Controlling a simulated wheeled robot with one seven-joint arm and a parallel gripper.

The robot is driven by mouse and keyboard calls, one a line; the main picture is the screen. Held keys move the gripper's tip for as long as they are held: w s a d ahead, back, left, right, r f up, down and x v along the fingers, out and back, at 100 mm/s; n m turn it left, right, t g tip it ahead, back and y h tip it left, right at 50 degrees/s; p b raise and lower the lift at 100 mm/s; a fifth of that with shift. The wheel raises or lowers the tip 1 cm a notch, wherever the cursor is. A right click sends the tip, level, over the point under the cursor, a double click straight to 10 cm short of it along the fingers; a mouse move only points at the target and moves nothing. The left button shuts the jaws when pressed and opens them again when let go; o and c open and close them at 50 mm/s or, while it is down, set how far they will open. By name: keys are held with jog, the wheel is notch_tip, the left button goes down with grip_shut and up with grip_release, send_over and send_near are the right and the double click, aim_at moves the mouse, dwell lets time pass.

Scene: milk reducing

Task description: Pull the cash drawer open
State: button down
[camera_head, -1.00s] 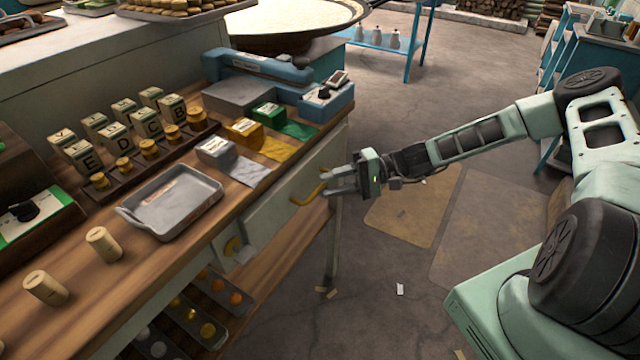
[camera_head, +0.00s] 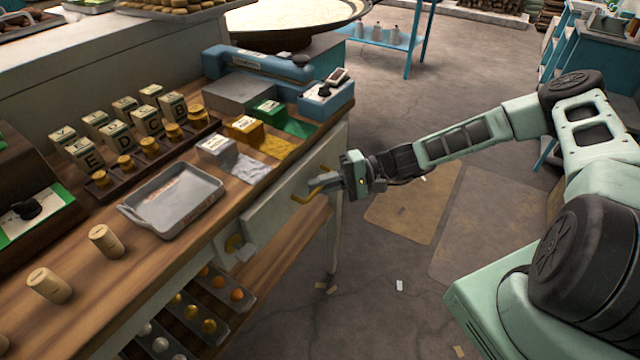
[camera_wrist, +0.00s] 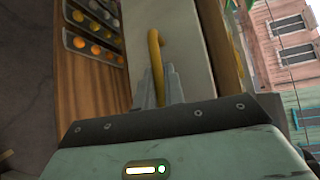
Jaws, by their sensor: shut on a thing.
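The cash drawer (camera_head: 268,217) has a pale front under the wooden counter's edge, with a curved yellow handle (camera_head: 310,194) on it. My gripper (camera_head: 325,182) is at the drawer front, its fingers shut on the handle. In the wrist view the handle (camera_wrist: 157,62) runs down between the two grey fingers (camera_wrist: 160,88), against the pale drawer front (camera_wrist: 190,45). The drawer front looks about level with the counter edge; I cannot tell a gap. The exact contact of the fingertips is partly hidden.
The counter holds a grey tray (camera_head: 130,213), lettered blocks (camera_head: 117,140), wooden cylinders (camera_head: 50,285) and a blue device (camera_head: 260,66). Trays of round pieces (camera_head: 205,325) sit on the shelf below. The floor (camera_head: 400,255) beside the counter is open apart from flat mats and scraps.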

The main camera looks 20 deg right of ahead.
jog(key=s+d+p, duration=0.1)
jog(key=s+d, duration=0.6)
jog(key=s, duration=0.2)
jog(key=s+d+p, duration=0.2)
jog(key=s+d, duration=0.5)
jog(key=s, duration=0.3)
jog(key=shift+s, duration=0.15)
jog(key=c, duration=1.5)
grip_release()
jog(key=shift+d, duration=0.1)
jog(key=d+b, duration=0.1)
jog(key=d, duration=0.4)
jog(key=s+d+r+b, duration=0.1)
jog(key=d, duration=0.5)
jog(key=s+d+r+b, duration=0.1)
jog(key=d, duration=0.5)
jog(key=shift+s+r, duration=0.25)
jog(key=shift+a, duration=0.1)
